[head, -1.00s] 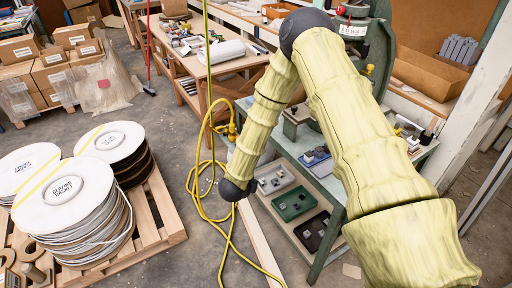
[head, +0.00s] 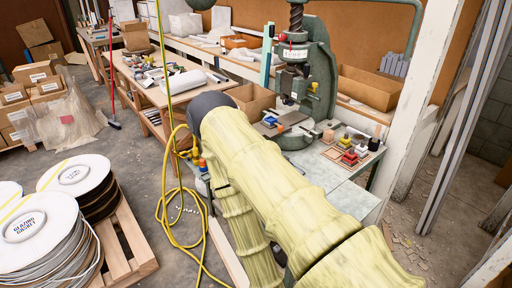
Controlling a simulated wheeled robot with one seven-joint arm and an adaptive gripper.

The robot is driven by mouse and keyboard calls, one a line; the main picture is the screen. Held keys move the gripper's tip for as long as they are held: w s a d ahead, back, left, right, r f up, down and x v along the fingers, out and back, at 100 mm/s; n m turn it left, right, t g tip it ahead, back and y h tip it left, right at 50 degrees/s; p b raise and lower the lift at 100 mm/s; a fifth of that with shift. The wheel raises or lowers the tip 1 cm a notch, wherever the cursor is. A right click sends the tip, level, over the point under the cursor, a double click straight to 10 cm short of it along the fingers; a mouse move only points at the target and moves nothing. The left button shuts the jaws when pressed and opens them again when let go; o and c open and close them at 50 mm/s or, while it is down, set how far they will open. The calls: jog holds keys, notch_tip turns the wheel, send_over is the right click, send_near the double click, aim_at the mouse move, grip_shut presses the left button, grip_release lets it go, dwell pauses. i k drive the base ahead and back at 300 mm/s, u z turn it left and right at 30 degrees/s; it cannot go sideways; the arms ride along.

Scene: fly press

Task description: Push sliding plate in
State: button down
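The green fly press (head: 318,75) stands on the work bench (head: 345,192), with its dark screw and red-marked head in view. A small flat plate with blue and orange pieces (head: 272,123) sits at the left front of the press base; it may be the sliding plate, but it is too small to tell how far out it sits. My yellow-sleeved arm crosses the lower middle and hides the front left of the bench. My gripper is not in view.
Red and yellow small parts (head: 350,155) and a dark cylinder (head: 374,143) stand on the bench right of the press. A white post (head: 420,95) rises at the right. A yellow hose (head: 172,205) hangs and coils on the floor beside a pallet of spools (head: 75,178).

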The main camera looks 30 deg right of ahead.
aim_at(271, 133)
jog(key=z, duration=0.75)
jog(key=i, duration=0.95)
jog(key=u, duration=0.8)
